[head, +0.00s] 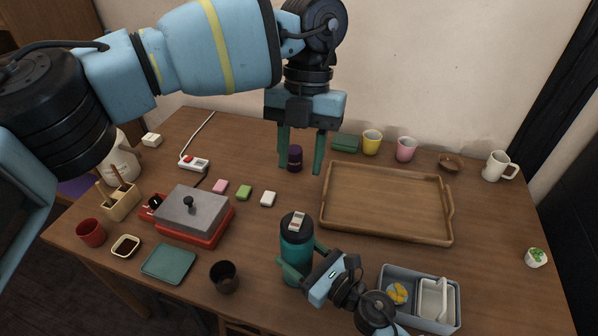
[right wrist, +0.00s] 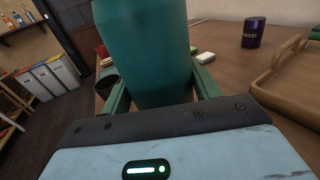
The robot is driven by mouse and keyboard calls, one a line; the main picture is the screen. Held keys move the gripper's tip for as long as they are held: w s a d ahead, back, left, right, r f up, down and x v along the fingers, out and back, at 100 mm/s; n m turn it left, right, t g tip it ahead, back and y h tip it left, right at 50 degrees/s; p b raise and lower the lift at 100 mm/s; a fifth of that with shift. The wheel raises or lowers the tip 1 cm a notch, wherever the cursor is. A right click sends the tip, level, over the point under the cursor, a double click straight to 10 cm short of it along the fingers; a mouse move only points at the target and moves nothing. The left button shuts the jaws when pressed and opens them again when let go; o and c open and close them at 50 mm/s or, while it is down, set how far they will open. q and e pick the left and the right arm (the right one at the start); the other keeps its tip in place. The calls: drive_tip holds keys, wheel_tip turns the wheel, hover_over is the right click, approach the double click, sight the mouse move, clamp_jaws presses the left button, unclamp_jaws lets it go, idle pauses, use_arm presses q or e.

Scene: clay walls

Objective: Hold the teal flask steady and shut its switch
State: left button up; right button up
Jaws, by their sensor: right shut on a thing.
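The teal flask (head: 296,258) stands upright near the front middle of the table, with a dark lid and a pale switch (head: 297,221) on top. I cannot tell the switch's position. My right gripper (head: 301,265) is shut on the flask's body from the front right. In the right wrist view the flask (right wrist: 145,50) fills the space between the two green fingers; its lid is out of that view. My left gripper (head: 302,168) points down above the back of the table, its fingers apart and empty, behind and above the flask.
A wooden tray (head: 386,236) lies right of the flask, and a grey divided box (head: 452,317) at front right. A dark cup (head: 224,278) stands left of the flask. A red-based grill (head: 192,212), small blocks (head: 268,199) and a purple can (head: 295,160) stand further left and back.

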idle(0.4)
drive_tip(key=o, duration=1.4)
drive_tip(key=shift+c, duration=0.2)
drive_tip(key=v, duration=1.2)
drive_tip(key=shift+s, duration=0.15)
